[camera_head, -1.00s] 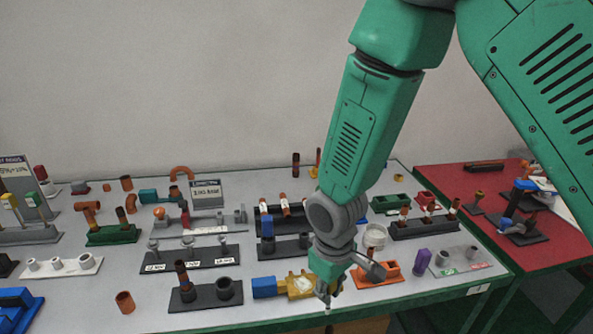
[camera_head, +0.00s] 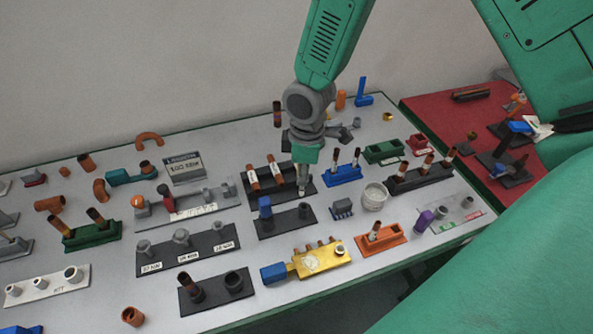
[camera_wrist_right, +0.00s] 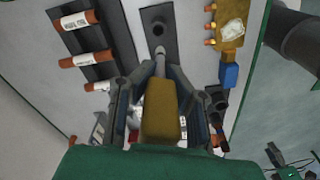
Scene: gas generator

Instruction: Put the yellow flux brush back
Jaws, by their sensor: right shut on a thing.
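The yellow flux brush (camera_wrist_right: 160,108) is clamped between the fingers of my right gripper (camera_wrist_right: 160,75) in the right wrist view. Its grey rod points away from the palm. In the head view my right gripper (camera_head: 303,178) points down over the back right of a dark two-place holder (camera_head: 275,231). A blue-handled piece (camera_head: 265,208) stands in the holder's left place. The right place is an empty round socket (camera_wrist_right: 158,28), seen just beyond the rod tip in the wrist view. I cannot tell whether the rod touches anything. My left gripper is out of view.
A rack of labelled copper tubes (camera_head: 253,177) lies behind the holder. A yellow manifold with a blue end (camera_head: 322,259) lies in front.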

